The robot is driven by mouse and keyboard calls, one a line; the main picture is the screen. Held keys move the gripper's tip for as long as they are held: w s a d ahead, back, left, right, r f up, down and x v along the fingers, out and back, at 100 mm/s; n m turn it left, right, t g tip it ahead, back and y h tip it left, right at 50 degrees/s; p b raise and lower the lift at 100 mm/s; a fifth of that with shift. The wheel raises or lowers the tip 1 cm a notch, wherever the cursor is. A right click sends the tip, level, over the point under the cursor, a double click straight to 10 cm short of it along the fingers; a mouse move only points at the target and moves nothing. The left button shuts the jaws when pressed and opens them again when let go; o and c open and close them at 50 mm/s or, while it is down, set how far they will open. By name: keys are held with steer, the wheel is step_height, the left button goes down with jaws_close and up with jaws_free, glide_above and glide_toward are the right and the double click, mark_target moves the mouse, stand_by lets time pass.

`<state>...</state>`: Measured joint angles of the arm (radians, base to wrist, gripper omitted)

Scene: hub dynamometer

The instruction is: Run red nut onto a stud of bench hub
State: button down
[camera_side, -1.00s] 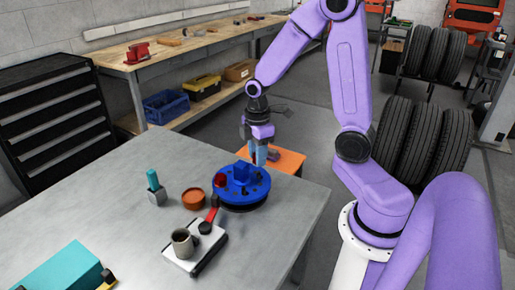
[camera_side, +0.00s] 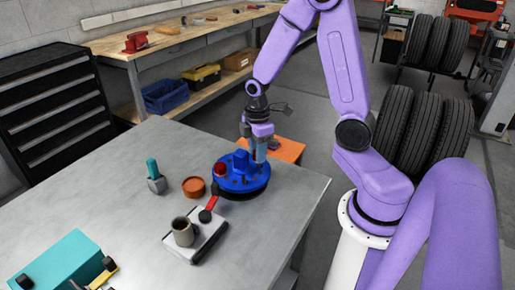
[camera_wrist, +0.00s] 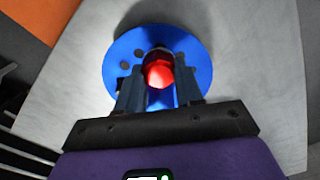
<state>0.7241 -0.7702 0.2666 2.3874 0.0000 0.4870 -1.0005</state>
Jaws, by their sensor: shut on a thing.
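The blue bench hub (camera_side: 243,183) is a round disc lying flat near the far right of the grey table, with a blue block standing on it. It also shows in the wrist view (camera_wrist: 195,53), with dark holes in its face. My gripper (camera_side: 260,160) points down over the hub's right part. In the wrist view my gripper (camera_wrist: 160,88) is shut on the red nut (camera_wrist: 160,74), which sits between the fingers in front of the hub. The stud below it is hidden. In the side view a round red piece (camera_side: 220,169) shows at the hub's left; I cannot tell what it is.
An orange-brown dish (camera_side: 194,187) and a teal-handled tool (camera_side: 154,175) stand left of the hub. A mug (camera_side: 184,232) stands on a pale box, with a red-and-black tool (camera_side: 210,205) beside it. A teal box (camera_side: 65,262) is front left. The table's left middle is clear.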

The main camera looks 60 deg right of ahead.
steer(key=shift+f, duration=0.9)
stand_by(0.6)
steer(key=c, duration=0.7)
jaws_free()
steer(key=shift+o, duration=0.2)
step_height(320, 180, up, 17)
steer(key=shift+c, duration=1.1)
steer(key=f, duration=0.9)
steer(key=shift+s+d+f, duration=0.1)
steer(key=shift+s+d, duration=0.05)
steer(key=shift+d, duration=0.05)
steer(key=shift+f, duration=3.85)
